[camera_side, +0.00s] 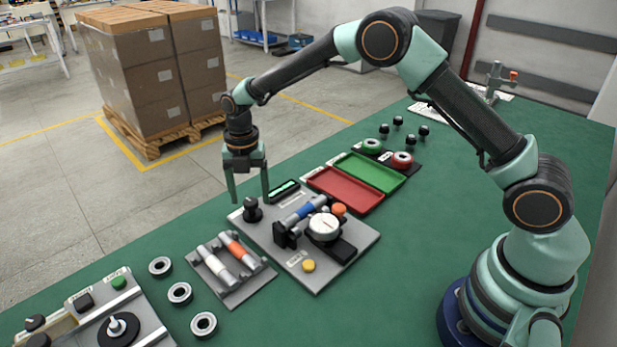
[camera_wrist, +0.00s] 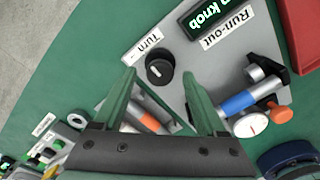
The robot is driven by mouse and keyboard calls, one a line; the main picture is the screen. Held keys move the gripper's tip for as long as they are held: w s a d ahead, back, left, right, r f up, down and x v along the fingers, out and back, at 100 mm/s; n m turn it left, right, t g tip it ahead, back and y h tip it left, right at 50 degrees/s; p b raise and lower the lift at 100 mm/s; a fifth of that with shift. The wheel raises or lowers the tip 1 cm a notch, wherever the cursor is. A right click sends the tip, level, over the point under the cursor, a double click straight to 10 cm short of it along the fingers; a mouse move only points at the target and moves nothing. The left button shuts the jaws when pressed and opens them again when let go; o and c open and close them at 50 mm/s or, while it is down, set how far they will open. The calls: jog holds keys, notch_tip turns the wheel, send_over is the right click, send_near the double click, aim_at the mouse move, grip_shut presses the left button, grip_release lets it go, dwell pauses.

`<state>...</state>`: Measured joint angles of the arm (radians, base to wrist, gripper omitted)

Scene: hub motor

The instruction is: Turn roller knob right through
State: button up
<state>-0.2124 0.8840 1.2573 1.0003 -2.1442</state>
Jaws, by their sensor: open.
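The black roller knob (camera_side: 252,210) stands at the left corner of the grey run-out plate (camera_side: 318,275). In the wrist view, the knob (camera_wrist: 159,70) has a white mark on top and sits beside a "Turn" label (camera_wrist: 150,42). My gripper (camera_side: 250,197) is open and empty, pointing down with its fingertips just above the knob. In the wrist view, its fingers (camera_wrist: 158,74) lie on either side of the knob; contact cannot be seen. A blue-banded roller (camera_side: 306,210) lies on the plate beside a round dial gauge (camera_side: 324,227).
Red (camera_side: 345,190) and green (camera_side: 370,172) trays lie to the right. A rack with two rollers (camera_side: 231,266) and several rings lie in front. An orange knob and yellow button are on the plate.

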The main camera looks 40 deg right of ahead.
jog(key=shift+f, duration=0.55)
grip_shut()
